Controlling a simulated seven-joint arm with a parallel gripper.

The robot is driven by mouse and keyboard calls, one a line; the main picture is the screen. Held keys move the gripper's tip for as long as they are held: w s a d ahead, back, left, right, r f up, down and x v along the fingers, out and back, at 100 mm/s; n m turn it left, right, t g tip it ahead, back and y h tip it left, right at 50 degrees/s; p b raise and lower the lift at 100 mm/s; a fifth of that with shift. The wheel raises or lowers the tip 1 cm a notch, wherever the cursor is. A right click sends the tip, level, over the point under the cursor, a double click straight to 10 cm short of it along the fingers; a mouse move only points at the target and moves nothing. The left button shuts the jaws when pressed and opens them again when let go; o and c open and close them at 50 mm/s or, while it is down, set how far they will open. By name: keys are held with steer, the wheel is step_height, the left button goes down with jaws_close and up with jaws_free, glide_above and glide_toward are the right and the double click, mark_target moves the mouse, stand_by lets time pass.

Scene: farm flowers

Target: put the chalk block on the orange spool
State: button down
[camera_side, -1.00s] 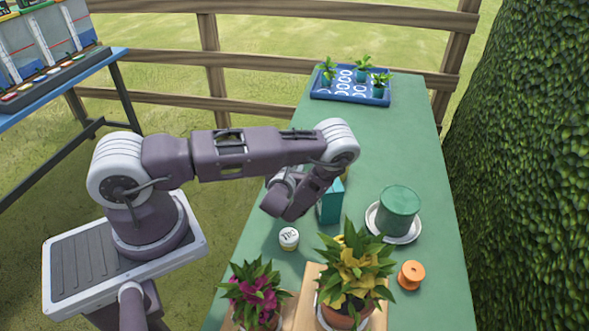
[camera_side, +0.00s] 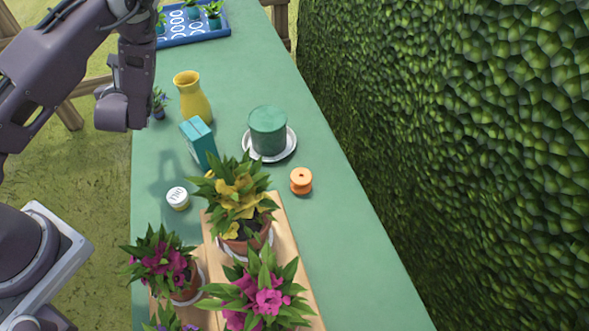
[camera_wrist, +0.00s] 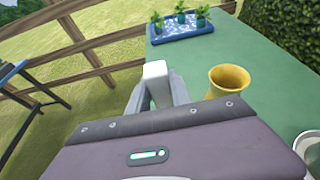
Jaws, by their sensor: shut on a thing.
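The chalk block (camera_wrist: 155,70) is a white block held between the grey fingers of my gripper (camera_wrist: 158,90) in the wrist view. The gripper is shut on it. In the side view my wrist is at the upper left, above the table's left edge; the fingers and the block are hidden there. The orange spool (camera_side: 301,181) stands upright on the table with its top bare, right of the yellow-flowered plant. It is well to the right of my gripper and is not in the wrist view.
Between gripper and spool stand a yellow vase (camera_side: 192,98), a teal box (camera_side: 198,142) and a green pot (camera_side: 268,132) on a white saucer (camera_side: 283,152). A small white jar (camera_side: 178,198) and potted flowers (camera_side: 238,195) are nearer. A blue tray (camera_side: 205,37) is at the back.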

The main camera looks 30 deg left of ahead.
steer(key=r, duration=0.2)
steer(key=w+r, duration=0.1)
steer(key=r, duration=0.1)
steer(key=shift+d, duration=0.4)
steer(key=w+d+r, duration=0.3)
steer(key=w+d, duration=0.5)
steer(key=d, duration=0.2)
glide_above(301, 176)
step_height(301, 176, down, 18)
steer(key=shift+f, duration=0.25)
steer(key=shift+f, duration=0.15)
steer(key=c, duration=1.2)
jaws_free()
steer(key=shift+o, duration=0.2)
